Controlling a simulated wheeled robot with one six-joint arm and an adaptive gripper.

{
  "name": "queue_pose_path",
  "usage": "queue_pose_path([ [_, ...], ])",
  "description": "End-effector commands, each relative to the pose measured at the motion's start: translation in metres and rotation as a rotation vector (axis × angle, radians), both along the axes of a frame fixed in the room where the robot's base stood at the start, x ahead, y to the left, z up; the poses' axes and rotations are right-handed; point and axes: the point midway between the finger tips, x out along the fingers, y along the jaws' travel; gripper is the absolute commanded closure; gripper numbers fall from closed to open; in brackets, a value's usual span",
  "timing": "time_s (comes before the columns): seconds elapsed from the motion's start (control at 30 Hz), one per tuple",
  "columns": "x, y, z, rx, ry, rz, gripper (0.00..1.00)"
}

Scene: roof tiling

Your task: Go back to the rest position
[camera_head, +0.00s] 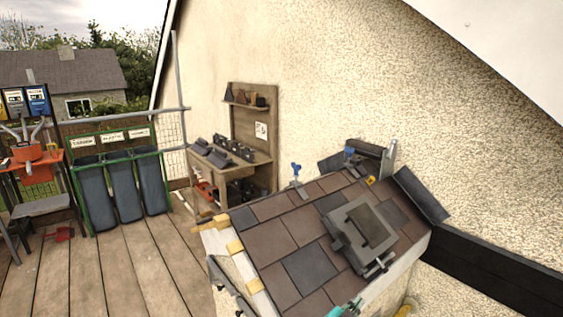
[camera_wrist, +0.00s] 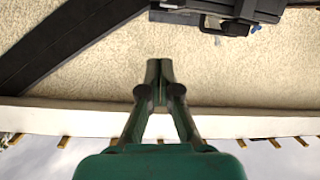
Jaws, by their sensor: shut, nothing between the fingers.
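My gripper (camera_wrist: 160,70) shows in the wrist view, dark green, with its two fingers together at the tips and nothing between them. It points up the picture, in front of a pale rough wall (camera_wrist: 225,70), apart from anything I can make out. In the head view, only a small teal part shows at the bottom edge, and I cannot tell whether it belongs to my gripper.
A small tiled roof (camera_head: 280,232) with a grey roof window (camera_head: 345,245) stands at the right, by a dark beam (camera_head: 500,268). A workbench (camera_head: 245,170), several bins (camera_head: 125,188) and an orange-topped stand (camera_head: 30,165) stand behind. Wooden decking (camera_head: 140,265) is open at the left.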

Motion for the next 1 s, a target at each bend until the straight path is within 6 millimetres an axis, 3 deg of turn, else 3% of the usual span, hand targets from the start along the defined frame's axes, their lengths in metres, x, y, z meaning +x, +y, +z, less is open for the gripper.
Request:
queue_pose_path([
  [0.27, -0.056, -0.006, -0.076, -0.061, 0.149, 0.168, 1.0],
  [0.4, -0.098, -0.006, -0.114, -0.096, 0.226, 0.281, 1.0],
  [0.6, -0.165, -0.004, -0.154, -0.14, 0.305, 0.431, 1.0],
  [0.8, -0.236, 0.0, -0.176, -0.178, 0.351, 0.567, 1.0],
  [1.0, -0.308, 0.006, -0.179, -0.214, 0.367, 0.681, 1.0],
])
